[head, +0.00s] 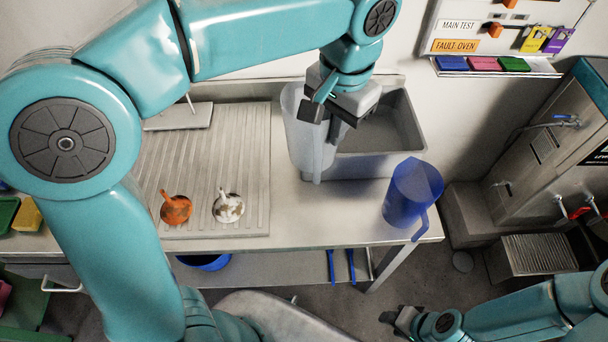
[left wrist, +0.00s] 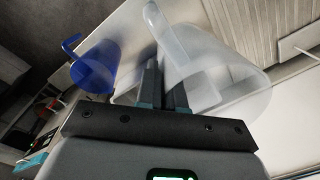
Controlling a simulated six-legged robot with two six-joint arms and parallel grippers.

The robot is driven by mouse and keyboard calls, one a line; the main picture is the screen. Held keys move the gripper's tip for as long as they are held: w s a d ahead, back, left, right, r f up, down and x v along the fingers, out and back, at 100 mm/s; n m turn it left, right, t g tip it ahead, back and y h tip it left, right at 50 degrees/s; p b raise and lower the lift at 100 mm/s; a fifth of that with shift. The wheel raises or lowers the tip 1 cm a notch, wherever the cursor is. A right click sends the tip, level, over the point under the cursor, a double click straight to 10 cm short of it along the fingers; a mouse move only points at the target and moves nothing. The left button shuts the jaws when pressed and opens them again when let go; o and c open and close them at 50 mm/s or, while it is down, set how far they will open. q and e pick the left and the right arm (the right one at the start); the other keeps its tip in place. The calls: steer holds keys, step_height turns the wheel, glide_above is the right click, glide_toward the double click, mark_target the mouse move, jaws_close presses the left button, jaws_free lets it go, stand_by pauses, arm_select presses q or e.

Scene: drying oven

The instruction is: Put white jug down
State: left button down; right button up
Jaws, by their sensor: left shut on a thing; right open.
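The white jug (head: 309,148) is translucent and looks upright in the head view, in front of the left end of the sink. I cannot tell whether its base touches the counter. My left gripper (head: 335,118) is shut on the jug near its rim. In the left wrist view the white jug (left wrist: 215,75) fills the upper middle, with the closed fingers (left wrist: 163,88) against it. My right gripper (head: 396,318) is open and empty, low in the head view near the floor.
A blue jug (head: 408,195) stands at the counter's right end. The sink (head: 400,125) lies behind the white jug. A ribbed drainboard (head: 200,150) holds an orange item (head: 176,208) and a white-brown one (head: 229,207). Bare counter (head: 310,217) lies in front of the white jug.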

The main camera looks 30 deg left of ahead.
arm_select(q)
step_height(320, 180, down, 19)
steer(key=b, duration=0.1)
steer(key=shift+f, duration=0.1)
steer(key=shift+f+b, duration=0.15)
steer(key=shift+b, duration=0.2)
steer(key=c, duration=1.3)
jaws_free()
steer(key=shift+w+a, duration=0.1)
steer(key=shift+o, duration=0.2)
